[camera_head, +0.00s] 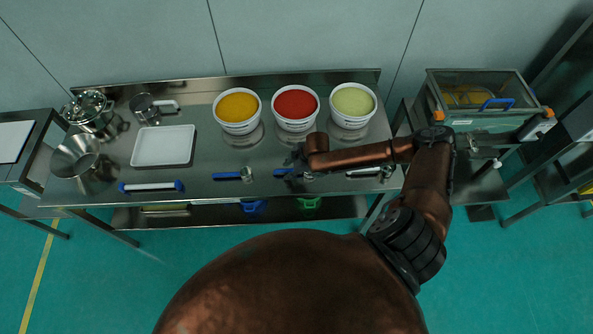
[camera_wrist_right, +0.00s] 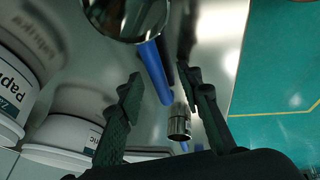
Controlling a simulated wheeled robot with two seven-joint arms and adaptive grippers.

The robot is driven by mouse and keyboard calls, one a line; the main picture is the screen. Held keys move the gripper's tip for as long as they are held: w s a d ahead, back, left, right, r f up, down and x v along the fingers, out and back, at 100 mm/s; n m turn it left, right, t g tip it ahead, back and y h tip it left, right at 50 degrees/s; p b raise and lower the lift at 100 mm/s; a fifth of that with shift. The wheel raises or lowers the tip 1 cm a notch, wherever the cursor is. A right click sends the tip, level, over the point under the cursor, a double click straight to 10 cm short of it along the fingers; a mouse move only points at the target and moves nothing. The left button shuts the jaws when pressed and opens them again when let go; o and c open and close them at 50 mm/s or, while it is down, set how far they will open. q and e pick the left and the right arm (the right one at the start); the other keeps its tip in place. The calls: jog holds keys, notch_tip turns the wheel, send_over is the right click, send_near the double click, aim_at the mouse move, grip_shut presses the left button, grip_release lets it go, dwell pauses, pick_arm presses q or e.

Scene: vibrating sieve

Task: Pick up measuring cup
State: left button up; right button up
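A metal measuring cup (camera_head: 307,177) with a blue handle (camera_head: 282,172) lies near the table's front edge. My right gripper (camera_head: 297,160) is above it and partly covers it. In the right wrist view this cup (camera_wrist_right: 125,14) is at the top, cut off by the frame, and its blue handle (camera_wrist_right: 155,70) runs down between the fingers. My right gripper (camera_wrist_right: 159,79) is open in that view; I cannot tell whether it touches the handle. A second metal cup (camera_head: 247,174) with a blue handle lies to the left; it also shows in the right wrist view (camera_wrist_right: 180,124). My left gripper is not in view.
Tubs of yellow (camera_head: 238,106), red (camera_head: 296,104) and green (camera_head: 352,101) powder stand behind. A white tray (camera_head: 163,146), metal pots (camera_head: 88,111) and a blue-ended bar (camera_head: 151,186) are at left. A lidded machine (camera_head: 480,98) stands at right. The steel table (camera_head: 205,160) is bare around the cups.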

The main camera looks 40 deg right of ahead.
jog(key=shift+f, duration=0.1)
jog(key=shift+c, duration=0.6)
grip_shut()
